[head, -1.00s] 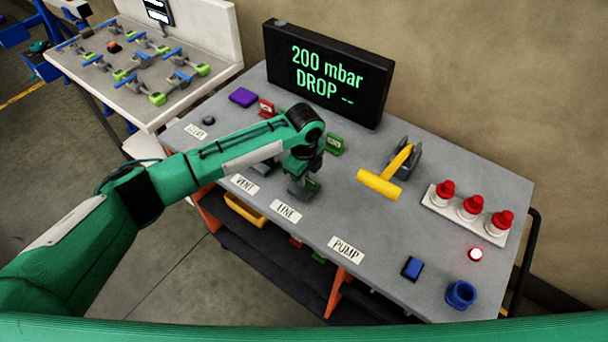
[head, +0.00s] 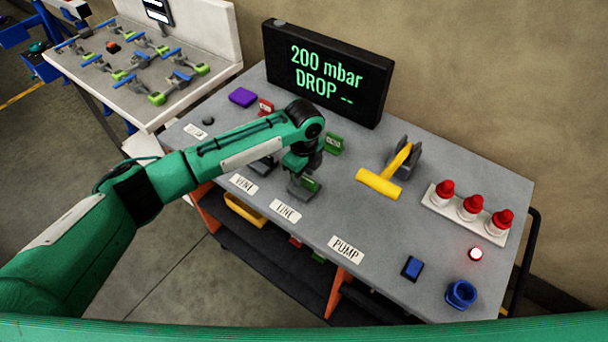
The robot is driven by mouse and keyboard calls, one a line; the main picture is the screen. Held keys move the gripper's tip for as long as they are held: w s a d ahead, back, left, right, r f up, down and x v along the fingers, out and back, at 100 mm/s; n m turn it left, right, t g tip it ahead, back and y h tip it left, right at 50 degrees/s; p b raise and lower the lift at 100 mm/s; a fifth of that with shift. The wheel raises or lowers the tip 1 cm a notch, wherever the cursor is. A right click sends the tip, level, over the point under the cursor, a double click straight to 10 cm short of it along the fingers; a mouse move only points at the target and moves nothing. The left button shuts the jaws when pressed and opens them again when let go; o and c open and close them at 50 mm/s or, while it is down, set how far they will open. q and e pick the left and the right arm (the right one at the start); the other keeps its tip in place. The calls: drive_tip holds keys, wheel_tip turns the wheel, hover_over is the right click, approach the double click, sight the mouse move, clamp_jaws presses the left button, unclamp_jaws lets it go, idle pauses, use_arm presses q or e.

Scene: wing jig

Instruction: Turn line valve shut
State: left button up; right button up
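The line valve shows as a small grey body with a green part (head: 312,184), behind the LINE label (head: 286,211) on the grey bench top. My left gripper (head: 303,181) reaches down right at this valve, and the wrist above hides much of it. I cannot tell whether the fingers are open or shut on its handle. Another grey valve (head: 262,166) behind the VENT label (head: 243,184) is partly hidden by my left arm. The display (head: 327,77) reads "200 mbar DROP --". My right gripper is not in view.
A yellow-handled lever (head: 379,183) stands right of my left gripper. A white strip with red-capped parts (head: 462,222), a lit red lamp (head: 475,254), a blue switch (head: 412,267) and a blue cup (head: 461,294) are further right. Green (head: 333,144) and red (head: 266,107) tags stand behind my arm.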

sight(304, 177)
use_arm(q)
wheel_tip(304, 177, up, 13)
drive_tip(key=b, duration=0.3)
idle(0.4)
